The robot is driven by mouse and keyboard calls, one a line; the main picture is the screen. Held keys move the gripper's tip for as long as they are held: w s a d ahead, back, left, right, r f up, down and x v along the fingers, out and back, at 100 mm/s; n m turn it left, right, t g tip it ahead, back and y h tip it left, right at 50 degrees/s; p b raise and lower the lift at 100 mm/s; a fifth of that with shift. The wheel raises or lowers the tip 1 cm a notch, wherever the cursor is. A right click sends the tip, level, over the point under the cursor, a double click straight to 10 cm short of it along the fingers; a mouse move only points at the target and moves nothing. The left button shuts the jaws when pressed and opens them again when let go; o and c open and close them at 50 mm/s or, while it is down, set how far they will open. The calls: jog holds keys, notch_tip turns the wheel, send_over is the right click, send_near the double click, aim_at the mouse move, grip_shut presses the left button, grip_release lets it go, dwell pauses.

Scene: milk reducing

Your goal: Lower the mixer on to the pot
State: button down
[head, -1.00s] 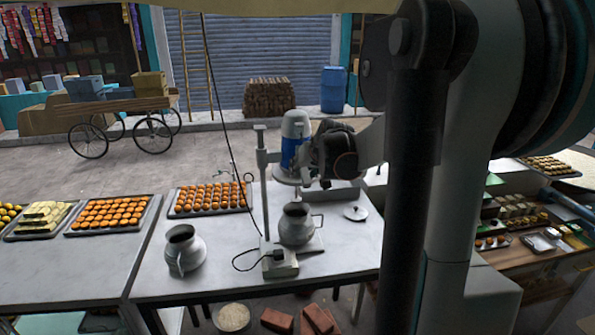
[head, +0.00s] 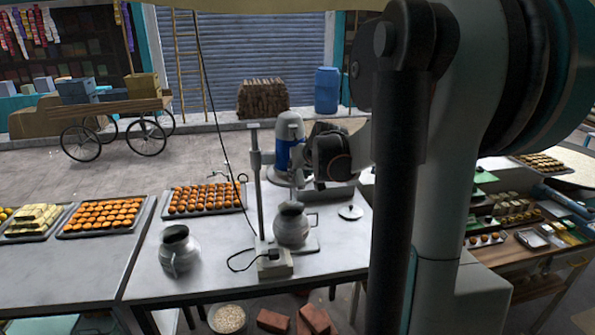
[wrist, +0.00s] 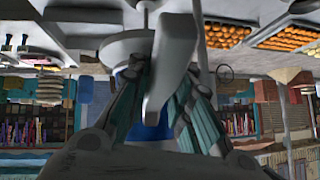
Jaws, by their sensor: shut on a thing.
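The mixer (head: 287,148) has a blue and white motor body and hangs on an upright pole stand (head: 256,190) on the table. A grey metal pot (head: 291,226) with a side handle stands upright on the stand's base, right under the mixer. The mixer's shaft reaches down to the pot's mouth; its lower end is hidden. My gripper (head: 303,160) is at the right side of the mixer, shut on it. In the wrist view, upside down, the fingers lie on both sides of the mixer's pale handle (wrist: 172,75), with the mixer's white disc (wrist: 125,47) beyond.
A second grey pot (head: 180,252) stands at the left of the table. A lid (head: 350,212) lies right of the stand. A tray of orange sweets (head: 205,199) sits behind left. A cable runs from the box (head: 274,265) on the stand's base.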

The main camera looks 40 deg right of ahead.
notch_tip(320, 180, down, 14)
jog(key=b, duration=1)
jog(key=shift+s, duration=0.15)
jog(key=shift+a, duration=0.1)
jog(key=c, duration=1.7)
grip_release()
jog(key=shift+f, duration=0.1)
jog(key=shift+o, duration=1.4)
jog(key=v, duration=0.7)
jog(key=shift+r, duration=0.25)
